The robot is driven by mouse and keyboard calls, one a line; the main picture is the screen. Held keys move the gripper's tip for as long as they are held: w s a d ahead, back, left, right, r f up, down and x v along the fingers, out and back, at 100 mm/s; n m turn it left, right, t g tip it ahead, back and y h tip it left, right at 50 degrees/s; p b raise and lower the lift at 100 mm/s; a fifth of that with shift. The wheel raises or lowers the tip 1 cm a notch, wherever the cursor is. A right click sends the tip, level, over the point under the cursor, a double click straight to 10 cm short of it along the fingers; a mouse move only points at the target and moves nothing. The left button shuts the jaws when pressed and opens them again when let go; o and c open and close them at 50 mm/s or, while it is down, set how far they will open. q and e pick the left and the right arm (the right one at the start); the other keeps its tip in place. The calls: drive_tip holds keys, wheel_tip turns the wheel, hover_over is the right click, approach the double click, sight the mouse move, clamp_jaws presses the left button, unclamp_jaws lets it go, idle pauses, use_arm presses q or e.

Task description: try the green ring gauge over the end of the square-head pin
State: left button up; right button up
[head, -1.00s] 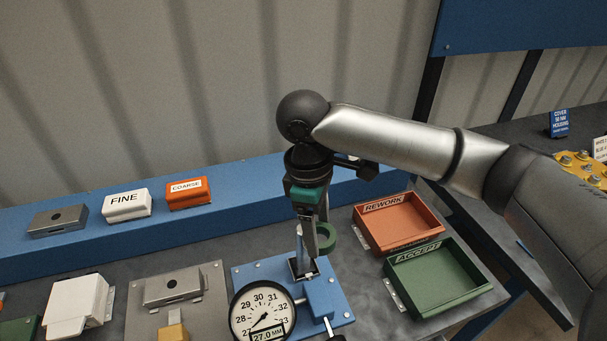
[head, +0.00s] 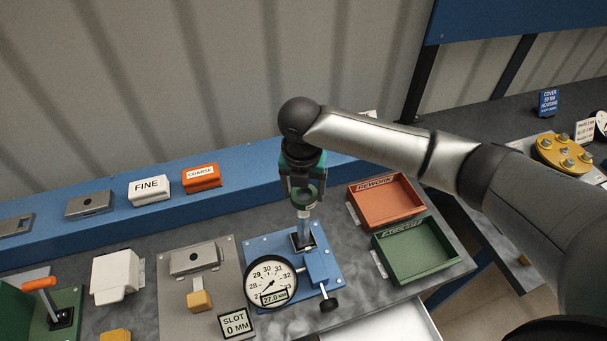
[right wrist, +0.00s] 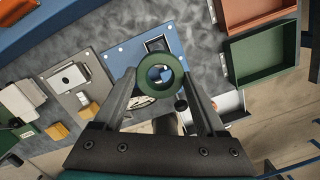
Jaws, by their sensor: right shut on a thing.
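My right gripper (head: 303,195) points down over the blue gauge stand. It is shut on the green ring gauge (head: 305,198), which also shows between the fingertips in the right wrist view (right wrist: 145,83). The square-head pin (head: 304,226) stands upright, pale and metallic, in a dark square seat on the blue stand. The ring is at the pin's top end, lined up with it in the head view. Through the ring's hole in the wrist view a pale shape shows against blue. I cannot tell whether the ring is around the pin's end or just above it. My left gripper is not in view.
A dial (head: 270,281) reading 27.0 mm stands at the blue stand's front (head: 262,245). An orange REWORK tray (head: 395,209) and a green ACCEPT tray (head: 425,262) lie to the right. FINE (head: 150,190) and COARSE (head: 201,178) blocks sit on the blue ledge behind.

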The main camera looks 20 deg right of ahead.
drive_tip(key=n, duration=0.1)
drive_tip(key=n+p, duration=0.1)
drive_tip(key=n, duration=0.1)
drive_tip(key=shift+w+r, duration=0.2)
drive_tip(key=shift+f, duration=0.15)
drive_tip(key=b, duration=0.2)
hover_over(303, 213)
drive_tip(key=shift+f, duration=2.25)
drive_tip(key=shift+f, duration=1)
idle(0.8)
drive_tip(key=shift+r, duration=2.9)
drive_tip(key=o, duration=0.8)
drive_tip(key=c, duration=0.8)
